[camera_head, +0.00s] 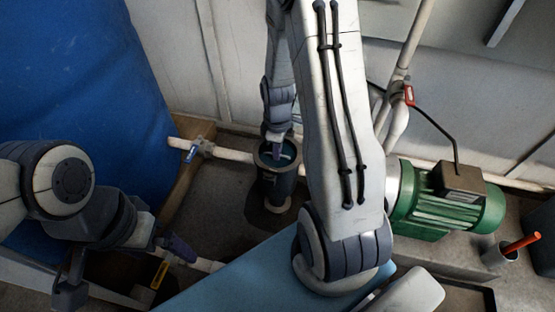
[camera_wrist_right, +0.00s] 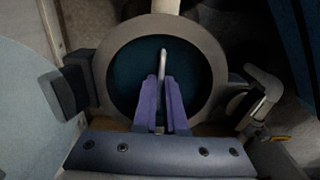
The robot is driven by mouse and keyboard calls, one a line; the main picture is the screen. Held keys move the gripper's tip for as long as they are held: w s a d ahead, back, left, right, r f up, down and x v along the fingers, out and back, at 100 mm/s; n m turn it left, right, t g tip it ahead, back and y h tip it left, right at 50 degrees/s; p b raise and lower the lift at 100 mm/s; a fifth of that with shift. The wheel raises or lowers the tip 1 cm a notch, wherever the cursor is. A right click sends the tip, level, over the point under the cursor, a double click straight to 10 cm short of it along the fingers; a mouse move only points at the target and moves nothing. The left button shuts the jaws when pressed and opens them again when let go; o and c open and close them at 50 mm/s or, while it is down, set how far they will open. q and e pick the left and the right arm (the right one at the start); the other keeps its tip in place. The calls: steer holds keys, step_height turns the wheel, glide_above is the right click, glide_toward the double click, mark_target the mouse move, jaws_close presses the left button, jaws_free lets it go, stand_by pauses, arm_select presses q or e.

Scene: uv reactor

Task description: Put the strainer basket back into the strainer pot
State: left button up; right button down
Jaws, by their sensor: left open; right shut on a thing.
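The strainer pot (camera_head: 276,187) is a dark upright cylinder in the middle of the head view, its top open. In the right wrist view its thick grey rim (camera_wrist_right: 105,75) surrounds a dark teal interior. My right gripper (camera_head: 275,149) points down into the mouth; in the wrist view its purple fingers (camera_wrist_right: 163,88) are shut on a thin pale handle (camera_wrist_right: 163,61), apparently the strainer basket's. The basket's body is hard to make out in the dark, and I cannot tell how deep it sits. My left gripper (camera_head: 177,247) is open, lower left, away from the pot.
A white pipe with a valve (camera_head: 201,149) runs to the pot from the left. A green pump (camera_head: 445,208) stands to the right. A yellow-handled valve (camera_head: 160,272) is near my left gripper. A cup with an orange-handled tool (camera_head: 520,243) is far right.

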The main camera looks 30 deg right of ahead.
steer(key=shift+f, duration=0.25)
steer(key=c, duration=1)
jaws_free()
